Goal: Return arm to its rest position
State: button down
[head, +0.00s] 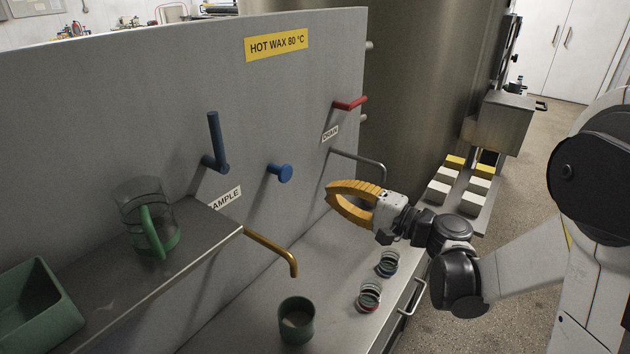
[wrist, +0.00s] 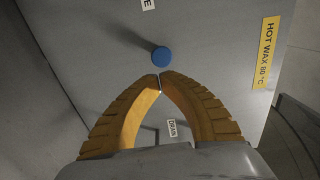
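My gripper (head: 329,193) has orange fingers and hangs in front of the grey panel, to the right of the blue knob (head: 280,173). In the wrist view the fingertips (wrist: 160,82) meet, with nothing seen held between them, and the same knob (wrist: 161,56) shows just beyond them. My arm reaches in from the right in the head view. A blue lever (head: 214,145) stands upright above the SAMPLE label, and a red lever (head: 350,103) sits above the DRAIN label.
A green cup (head: 297,320) stands below the brass spout (head: 272,250). Jars with blue and red bands (head: 388,264) stand on the counter under my gripper. A clear green mug (head: 149,220) and a green bin (head: 36,310) are on the left shelf. A grey drain pipe (head: 360,160) juts out nearby.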

jog(key=shift+v, duration=0.8)
jog(key=shift+a, duration=0.1)
jog(key=s+f+n+g+h, duration=0.3)
jog(key=s+h, duration=0.3)
jog(key=s, duration=0.4)
jog(key=s+d+f+n+h, duration=0.2)
jog(key=s+d+n+h, duration=0.2)
jog(key=s+d+h, duration=0.4)
jog(key=s+d, duration=0.3)
jog(key=s, duration=0.1)
jog(key=shift+s+d+n+g, duration=0.15)
jog(key=shift+s+n+g, duration=0.15)
jog(key=shift+g, duration=0.1)
